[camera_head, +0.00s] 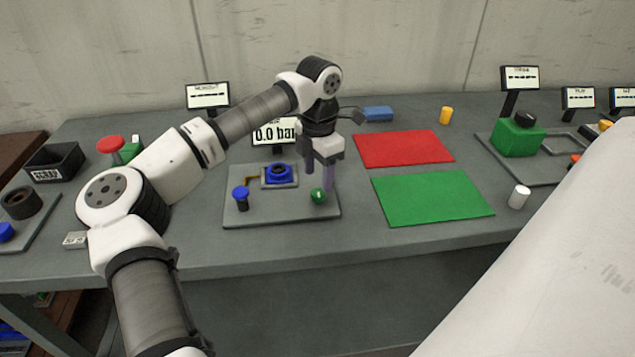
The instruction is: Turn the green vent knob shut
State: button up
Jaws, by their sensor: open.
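The green vent knob (318,196) is a small round knob with a light mark, at the right front of a grey base plate (285,214). My gripper (318,185) points down at the knob, its two fingers open. One finger stands to the right of the knob; the other shows behind or left of it. I cannot tell whether either finger touches it. A display (274,134) behind reads "0.0 bar", partly hidden by my arm.
A red mat (403,148) and a green mat (432,198) lie right of the plate. A red mushroom button (110,145) and black bin (54,162) stand left. A white cylinder (519,196) and a green block (518,138) stand right.

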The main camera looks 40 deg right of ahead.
aim_at(318, 192)
jog(key=shift+f+p, duration=0.35)
jog(key=shift+f, duration=1.9)
jog(key=shift+c, duration=0.2)
jog(key=c, duration=0.9)
